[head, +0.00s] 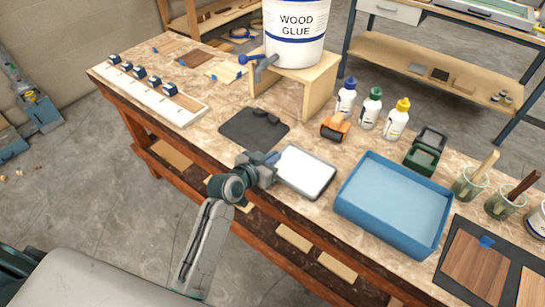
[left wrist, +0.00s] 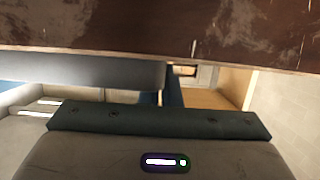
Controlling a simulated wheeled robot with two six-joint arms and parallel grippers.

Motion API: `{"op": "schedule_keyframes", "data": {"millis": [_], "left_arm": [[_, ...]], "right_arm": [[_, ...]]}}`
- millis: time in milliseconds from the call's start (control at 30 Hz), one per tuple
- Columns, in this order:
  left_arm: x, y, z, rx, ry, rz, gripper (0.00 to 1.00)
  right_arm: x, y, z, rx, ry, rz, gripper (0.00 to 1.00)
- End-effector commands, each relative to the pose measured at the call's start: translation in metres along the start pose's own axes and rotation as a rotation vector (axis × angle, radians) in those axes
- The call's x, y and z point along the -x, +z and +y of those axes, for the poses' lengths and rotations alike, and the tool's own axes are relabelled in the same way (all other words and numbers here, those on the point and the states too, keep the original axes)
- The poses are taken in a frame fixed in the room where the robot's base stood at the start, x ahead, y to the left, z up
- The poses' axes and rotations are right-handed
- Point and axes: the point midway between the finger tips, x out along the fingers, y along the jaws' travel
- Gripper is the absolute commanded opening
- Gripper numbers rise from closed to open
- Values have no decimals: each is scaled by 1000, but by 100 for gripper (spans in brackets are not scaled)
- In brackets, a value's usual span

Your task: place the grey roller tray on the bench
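The grey roller tray (head: 305,172) shows in the head view as a small, pale tray with a darker rim, near the bench's front edge. I cannot tell whether it rests on the bench (head: 222,120) or hangs just above it. My left gripper (head: 273,160) is at the tray's left edge and appears shut on it; the fingertips are mostly hidden. In the left wrist view, a grey slab (left wrist: 80,72) crosses the left side, perhaps the tray edge-on. My right gripper is out of view.
A large blue tray (head: 390,205) stands close on the right. A dark mat (head: 240,127) lies to the left. Behind are an orange tape dispenser (head: 335,127), several bottles (head: 371,108) and a glue bucket (head: 295,35) on a wooden stand (head: 318,88).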

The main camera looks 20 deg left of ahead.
Motion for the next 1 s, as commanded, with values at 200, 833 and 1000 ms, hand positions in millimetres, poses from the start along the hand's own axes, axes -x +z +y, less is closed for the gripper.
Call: {"op": "schedule_keyframes", "data": {"millis": [200, 833, 1000], "left_arm": [[-1, 2, 0, 0, 0, 0, 25], [55, 2, 0, -4, 0, -1, 25], [90, 1, 0, -5, 1, -2, 25]], "right_arm": [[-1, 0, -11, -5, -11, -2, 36], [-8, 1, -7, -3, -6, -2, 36], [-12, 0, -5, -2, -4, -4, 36]]}}
